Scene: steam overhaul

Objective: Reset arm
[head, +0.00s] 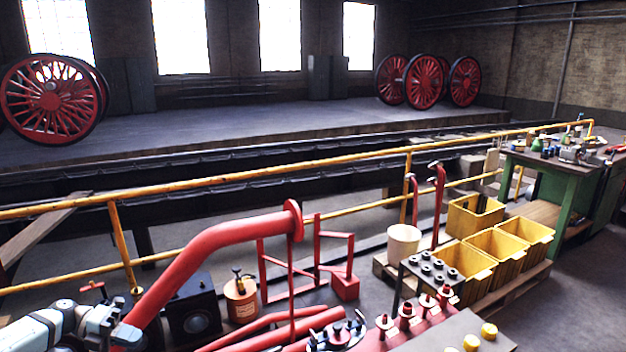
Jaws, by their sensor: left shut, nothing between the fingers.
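My left arm comes in at the bottom left corner of the head view. My left gripper (124,334) is shut and empty. It shows beside the lower end of a thick red bent pipe (215,240), which rises to the right and ends in an upright flange. I cannot tell whether the gripper touches the pipe. My right gripper is not in view.
Near the gripper stand a dark box with a round lens (195,322) and a copper-coloured can (241,300). Red valve gear (405,318) fills the bottom middle. A yellow railing (330,163) crosses behind. Yellow bins (465,272) and a green workbench (562,190) stand right.

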